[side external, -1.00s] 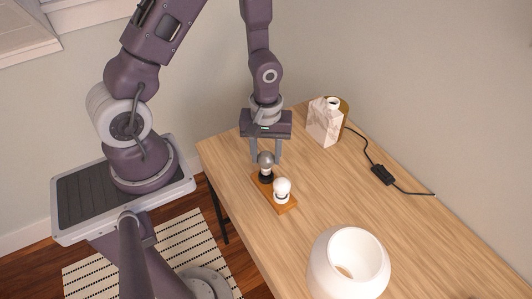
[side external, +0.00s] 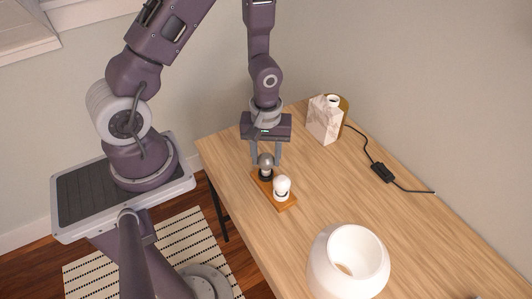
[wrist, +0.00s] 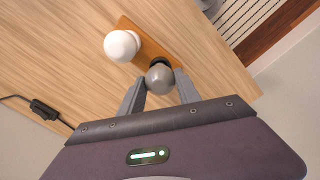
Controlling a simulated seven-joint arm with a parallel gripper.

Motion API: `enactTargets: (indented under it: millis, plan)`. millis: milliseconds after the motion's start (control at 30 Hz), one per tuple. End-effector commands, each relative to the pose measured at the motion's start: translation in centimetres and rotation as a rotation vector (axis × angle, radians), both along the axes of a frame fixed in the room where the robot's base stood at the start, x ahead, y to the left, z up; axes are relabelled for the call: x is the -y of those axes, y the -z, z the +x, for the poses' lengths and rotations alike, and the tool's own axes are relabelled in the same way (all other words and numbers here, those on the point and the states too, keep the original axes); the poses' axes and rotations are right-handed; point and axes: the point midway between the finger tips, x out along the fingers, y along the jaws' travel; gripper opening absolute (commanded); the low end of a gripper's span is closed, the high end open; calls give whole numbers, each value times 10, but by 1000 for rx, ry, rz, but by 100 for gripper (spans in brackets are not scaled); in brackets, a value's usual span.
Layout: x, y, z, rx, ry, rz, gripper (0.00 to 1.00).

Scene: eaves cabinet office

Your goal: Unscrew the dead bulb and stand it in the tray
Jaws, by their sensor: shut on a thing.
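A grey, dark-looking bulb (side external: 266,160) stands upright in a black socket (side external: 265,176) at the far end of a small orange-brown wooden board (side external: 286,207). My gripper (side external: 266,160) points down over it and is shut on the grey bulb. The bulb also shows between the fingers in the wrist view (wrist: 159,79). A white bulb (side external: 282,185) stands in the other socket on the same board, apart from my fingers; it shows at upper left in the wrist view (wrist: 122,46). I cannot make out a tray in either view.
A large white round vessel (side external: 349,262) stands near the front of the wooden table (side external: 380,215). A marbled white block-shaped vase (side external: 324,120) stands at the back. A black cable with an inline switch (side external: 382,173) runs along the right. The table's middle is clear.

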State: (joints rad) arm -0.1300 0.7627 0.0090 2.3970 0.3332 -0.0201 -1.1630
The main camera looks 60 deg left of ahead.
Motion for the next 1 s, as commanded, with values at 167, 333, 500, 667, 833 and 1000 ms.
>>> enactTargets:
  millis: [167, 333, 500, 667, 833, 1000]
  plan:
    - [0, 5, 0, 0, 0, 0, 0]
    - [0, 9, 0, 0, 0, 1, 0]
    - [0, 11, 0, 1, 0, 2, 49]
    - [0, 11, 0, 1, 0, 1, 65]
    - [0, 11, 0, 1, 0, 1, 65]
    - [-1, -9, 1, 6, -3, 0, 65]
